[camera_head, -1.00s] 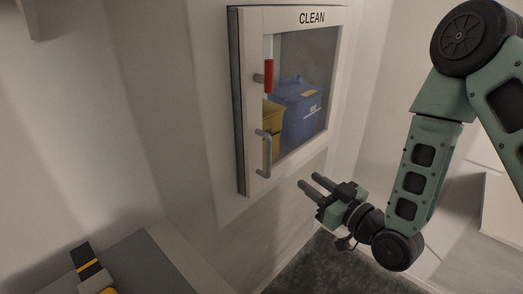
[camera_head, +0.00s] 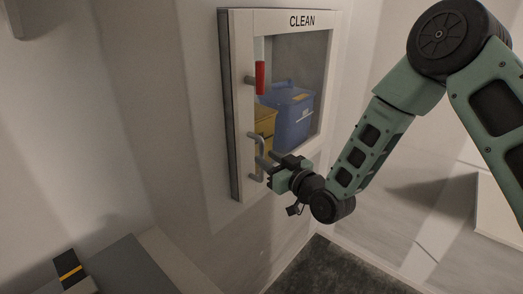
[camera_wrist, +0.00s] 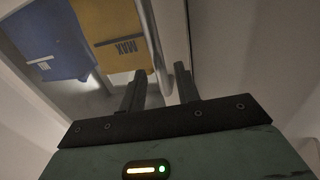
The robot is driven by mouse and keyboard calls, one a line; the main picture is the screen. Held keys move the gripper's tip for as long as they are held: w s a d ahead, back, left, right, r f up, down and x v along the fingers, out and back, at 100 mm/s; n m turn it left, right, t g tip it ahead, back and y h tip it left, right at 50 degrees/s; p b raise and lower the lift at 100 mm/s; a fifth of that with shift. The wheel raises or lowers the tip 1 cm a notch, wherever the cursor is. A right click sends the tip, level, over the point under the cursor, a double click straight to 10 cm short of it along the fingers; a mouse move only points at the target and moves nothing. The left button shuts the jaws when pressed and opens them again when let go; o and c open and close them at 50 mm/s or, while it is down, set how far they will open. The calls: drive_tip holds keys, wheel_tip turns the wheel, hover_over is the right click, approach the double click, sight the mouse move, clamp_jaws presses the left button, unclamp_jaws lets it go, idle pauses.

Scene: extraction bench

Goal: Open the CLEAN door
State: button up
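The CLEAN door (camera_head: 302,21) is a pale frame with a clear pane on a wall cabinet, and it looks closed. Its grey bar handle (camera_head: 261,151) stands upright low on the left side of the frame. My gripper (camera_head: 263,164) is at the lower part of this handle, its fingers pointing at the door. In the wrist view my gripper (camera_wrist: 160,82) is open, and the handle (camera_wrist: 157,45) runs down between the lines of the two fingers. I cannot tell whether either finger touches it.
A blue bin (camera_head: 291,115) and a yellow bin (camera_head: 264,124) stand behind the pane. A red piece (camera_head: 260,78) shows at the upper left of the door. A grey bench (camera_head: 130,266) with a black and yellow item (camera_head: 68,268) is at the lower left. Dark floor lies below.

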sight(263, 156)
drive_tip(key=shift+p+x, duration=0.3)
drive_tip(key=shift+x, duration=1.5)
clamp_jaws()
